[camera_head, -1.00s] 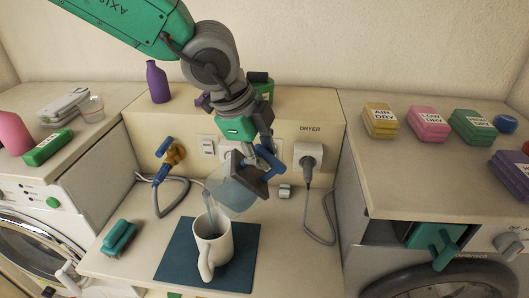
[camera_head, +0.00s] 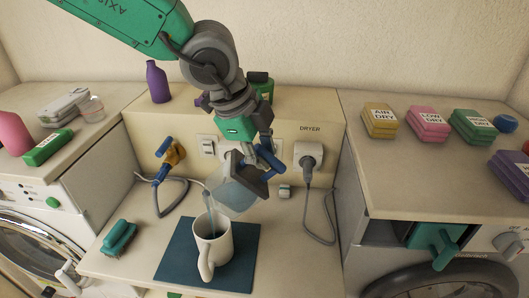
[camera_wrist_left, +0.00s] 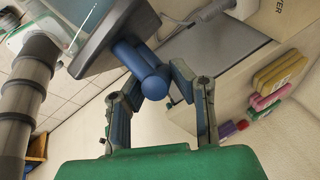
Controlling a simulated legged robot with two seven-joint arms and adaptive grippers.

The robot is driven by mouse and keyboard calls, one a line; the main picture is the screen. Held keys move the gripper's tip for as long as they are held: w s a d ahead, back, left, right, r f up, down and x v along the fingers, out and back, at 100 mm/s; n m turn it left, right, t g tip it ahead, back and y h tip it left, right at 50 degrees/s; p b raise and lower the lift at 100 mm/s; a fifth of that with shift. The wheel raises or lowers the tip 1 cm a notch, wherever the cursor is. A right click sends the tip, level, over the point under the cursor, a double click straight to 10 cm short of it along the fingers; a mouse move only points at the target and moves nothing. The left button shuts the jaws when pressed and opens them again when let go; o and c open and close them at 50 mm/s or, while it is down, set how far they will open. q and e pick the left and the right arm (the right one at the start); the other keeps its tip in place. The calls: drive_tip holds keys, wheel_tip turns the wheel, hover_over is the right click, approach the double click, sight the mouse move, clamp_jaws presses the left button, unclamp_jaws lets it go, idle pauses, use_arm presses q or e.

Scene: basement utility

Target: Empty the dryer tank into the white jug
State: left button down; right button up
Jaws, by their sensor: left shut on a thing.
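The dryer tank (camera_head: 233,193) is a clear box with a dark grey front and a blue handle. It is tilted over the white jug (camera_head: 213,246), and a thin stream of water runs from its lower left corner into the jug. My left gripper (camera_head: 268,156) is shut on the blue handle, which also shows between the fingers in the left wrist view (camera_wrist_left: 153,84). The jug stands upright on a dark teal mat (camera_head: 179,251), its handle toward me. The water level inside the jug is hard to see. My right gripper is not in view.
A teal brush (camera_head: 118,238) lies left of the mat.

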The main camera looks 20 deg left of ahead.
use_arm(q)
drive_tip(key=shift+a+r, duration=0.1)
drive_tip(key=shift+a, duration=0.05)
drive_tip(key=shift+s+a+r+h, duration=0.15)
drive_tip(key=shift+a+h, duration=0.05)
drive_tip(key=shift+h, duration=0.2)
drive_tip(key=shift+b, duration=0.35)
idle(1.3)
drive_tip(key=shift+s+a+r+t+h, duration=0.15)
drive_tip(key=shift+a+t+h, duration=0.15)
drive_tip(key=shift+a+b, duration=0.2)
drive_tip(key=shift+b, duration=0.1)
idle(1.4)
drive_tip(key=shift+s+a+r+h, duration=0.1)
drive_tip(key=shift+h, duration=0.2)
drive_tip(key=shift+a, duration=0.15)
drive_tip(key=shift+s, duration=0.1)
idle(1.2)
drive_tip(key=shift+s+a+r+t+h+b, duration=0.15)
drive_tip(key=shift+a+t+h+b, duration=0.15)
drive_tip(key=shift+a+h+b, duration=0.1)
